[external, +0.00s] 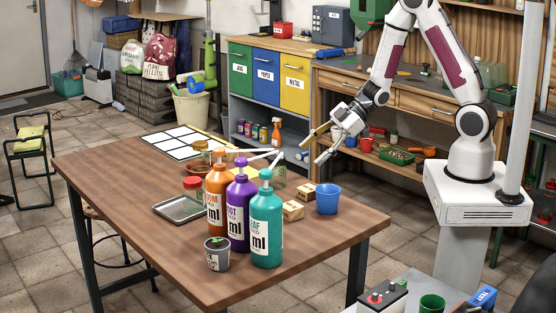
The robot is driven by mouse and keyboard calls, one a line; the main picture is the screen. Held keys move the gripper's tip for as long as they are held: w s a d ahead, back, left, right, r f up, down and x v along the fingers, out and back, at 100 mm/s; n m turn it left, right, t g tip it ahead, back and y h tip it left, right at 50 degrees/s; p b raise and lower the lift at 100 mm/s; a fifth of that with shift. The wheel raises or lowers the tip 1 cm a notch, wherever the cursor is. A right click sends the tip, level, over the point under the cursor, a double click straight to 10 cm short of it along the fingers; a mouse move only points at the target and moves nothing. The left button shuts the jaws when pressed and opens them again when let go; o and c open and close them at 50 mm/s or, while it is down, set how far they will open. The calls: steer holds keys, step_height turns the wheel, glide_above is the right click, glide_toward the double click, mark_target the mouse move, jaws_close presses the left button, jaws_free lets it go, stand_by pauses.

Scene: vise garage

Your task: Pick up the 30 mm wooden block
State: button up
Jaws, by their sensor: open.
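Two small light wooden blocks sit on the brown table, between the pump bottles and the blue cup. The nearer block (293,210) is just right of the teal bottle, and the farther block (306,191) is behind it, left of the cup. I cannot tell from their look which one is 30 mm. My gripper (312,154) is open and empty. It hangs in the air above the table's far right side, higher in the picture than both blocks and apart from them.
Orange (217,195), purple (238,212) and teal (265,232) pump bottles stand close left of the blocks. A blue cup (327,200) stands close right. A metal tray (181,209) and a small pot (217,255) are further left. The table's (345,232) right end is clear.

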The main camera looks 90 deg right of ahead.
mark_target(312, 186)
steer(key=s+a+f+y, duration=0.2)
steer(key=a+f+y, duration=0.1)
steer(key=s+a+f+y, duration=0.1)
steer(key=a, duration=0.1)
steer(key=shift+s+f+n+y, duration=0.15)
steer(key=shift+f+n+y, duration=0.15)
steer(key=shift+s+a+t+y, duration=0.3)
steer(key=shift+s+a+y, duration=0.3)
steer(key=shift+s+y, duration=0.1)
steer(key=shift+w, duration=0.1)
steer(key=shift+x, duration=1.3)
steer(key=shift+f, duration=0.1)
steer(key=shift+x, duration=2.6)
steer(key=shift+f, duration=0.15)
steer(key=shift+c, duration=0.3)
steer(key=c, duration=1.1)
